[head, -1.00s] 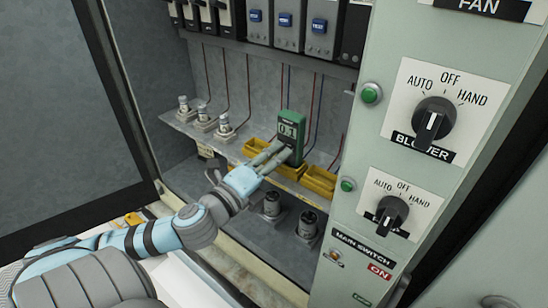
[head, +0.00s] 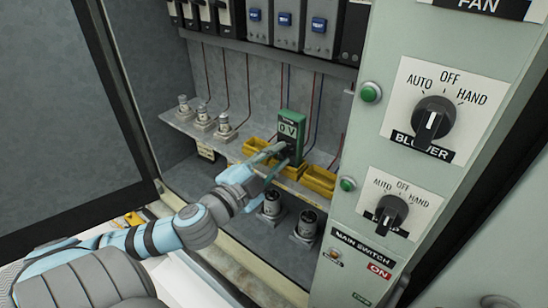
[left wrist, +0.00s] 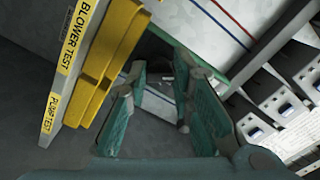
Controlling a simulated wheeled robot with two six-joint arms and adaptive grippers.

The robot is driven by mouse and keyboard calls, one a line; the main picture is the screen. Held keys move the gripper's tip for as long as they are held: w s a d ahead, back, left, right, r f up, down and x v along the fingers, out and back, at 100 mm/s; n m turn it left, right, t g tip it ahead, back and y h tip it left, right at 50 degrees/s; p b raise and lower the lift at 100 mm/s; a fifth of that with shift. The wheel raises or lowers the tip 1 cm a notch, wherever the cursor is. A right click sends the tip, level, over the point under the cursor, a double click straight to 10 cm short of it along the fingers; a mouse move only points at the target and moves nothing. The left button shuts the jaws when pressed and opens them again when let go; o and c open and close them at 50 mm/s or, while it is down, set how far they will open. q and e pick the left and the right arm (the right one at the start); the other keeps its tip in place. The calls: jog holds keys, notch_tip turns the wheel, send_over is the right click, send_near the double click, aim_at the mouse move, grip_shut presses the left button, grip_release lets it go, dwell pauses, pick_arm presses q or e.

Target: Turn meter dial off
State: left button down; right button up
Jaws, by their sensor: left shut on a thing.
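The green meter (head: 290,120) stands upright on the shelf inside the cabinet, its display reading what looks like "0 V". My left gripper (head: 285,154) reaches up to the lower front of the meter, with one finger on either side of the dial area. Its fingers show apart but are shut on the meter dial, which the fingertips largely hide. In the left wrist view, the two green fingers of the left gripper (left wrist: 164,78) frame a dark area in front of the meter; the dial is not clear there. My right gripper is out of view.
Yellow bins (head: 318,181) flank the meter along the shelf edge. Capped fittings (head: 204,115) stand at left, and two round sockets (head: 271,204) below. A panel with a BLOWER knob (head: 433,120) and a lower knob (head: 390,214) stands close on the right.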

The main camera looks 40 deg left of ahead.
pick_arm(q)
jog(key=shift+n, duration=2.3)
jog(key=c, duration=1.6)
grip_release()
jog(key=shift+o, duration=1)
jog(key=shift+w+d, duration=0.1)
jog(key=shift+w, duration=0.05)
